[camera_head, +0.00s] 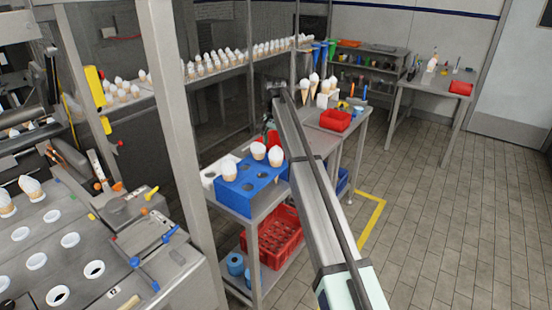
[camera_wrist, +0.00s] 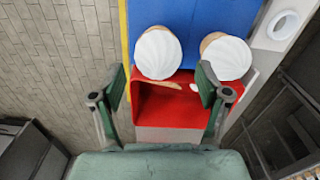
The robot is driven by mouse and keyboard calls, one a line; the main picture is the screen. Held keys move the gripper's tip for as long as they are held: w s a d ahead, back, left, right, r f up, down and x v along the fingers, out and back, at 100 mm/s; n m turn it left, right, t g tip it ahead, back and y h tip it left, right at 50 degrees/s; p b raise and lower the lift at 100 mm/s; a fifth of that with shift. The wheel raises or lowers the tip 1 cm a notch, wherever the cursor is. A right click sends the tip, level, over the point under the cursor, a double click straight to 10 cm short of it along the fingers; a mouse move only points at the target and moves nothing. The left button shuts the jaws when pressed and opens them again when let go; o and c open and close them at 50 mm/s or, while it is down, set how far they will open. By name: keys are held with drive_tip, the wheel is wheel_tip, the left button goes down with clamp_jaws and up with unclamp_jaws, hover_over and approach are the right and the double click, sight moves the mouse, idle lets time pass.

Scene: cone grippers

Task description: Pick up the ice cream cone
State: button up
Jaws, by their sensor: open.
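A blue holder (camera_head: 246,192) stands on the metal shelf cart in the head view, with three white-topped ice cream cones in it: a left cone (camera_head: 228,168), a middle cone (camera_head: 258,151) and a right cone (camera_head: 275,157). In the wrist view two cones show from above, a left cone top (camera_wrist: 158,52) and a right cone top (camera_wrist: 226,58), by the blue holder (camera_wrist: 185,13). My gripper (camera_wrist: 161,86) is open and empty, its fingers apart near the cones. The left cone top lies between and beyond the fingertips. In the head view my arm mostly hides the gripper.
A red bin (camera_wrist: 172,102) lies below the fingers in the wrist view. In the head view a red crate (camera_head: 273,240) sits on the lower shelf, and more cones (camera_head: 313,85) stand in a holder behind. The tiled floor (camera_head: 430,220) at right is clear.

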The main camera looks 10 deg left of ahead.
sight(276, 156)
drive_tip(key=shift+d+f+p, duration=0.15)
drive_tip(key=shift+f+p, duration=1.15)
drive_tip(key=shift+f, duration=1.65)
drive_tip(key=c, duration=0.6)
